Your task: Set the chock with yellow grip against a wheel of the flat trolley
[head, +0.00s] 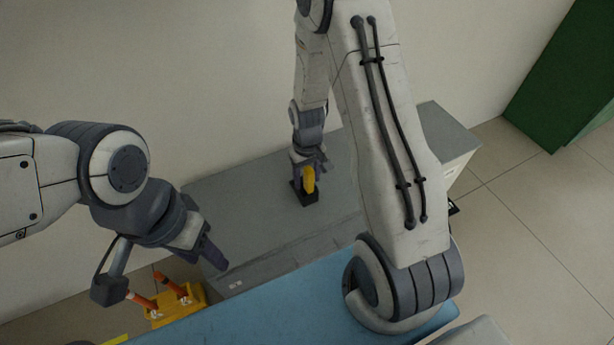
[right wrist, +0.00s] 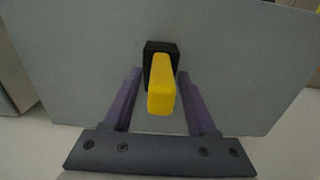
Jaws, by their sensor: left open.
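The chock with yellow grip (head: 309,181) stands on a grey cabinet top, its black body (head: 304,196) below the grip. My right gripper (head: 310,168) is above the chock. In the right wrist view its fingers (right wrist: 160,97) are open, one on each side of the yellow grip (right wrist: 162,90), with gaps between. My left gripper (head: 212,258) is open and empty, at the lower left near the cabinet's front edge. I cannot make out the flat trolley or any wheel for certain.
The grey cabinet (head: 251,221) stands against a pale wall. A blue flat surface (head: 285,305) lies in front of it. A yellow object with orange-and-white posts (head: 178,302) is at the lower left. A green cabinet (head: 565,85) stands at the right. The tiled floor between is clear.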

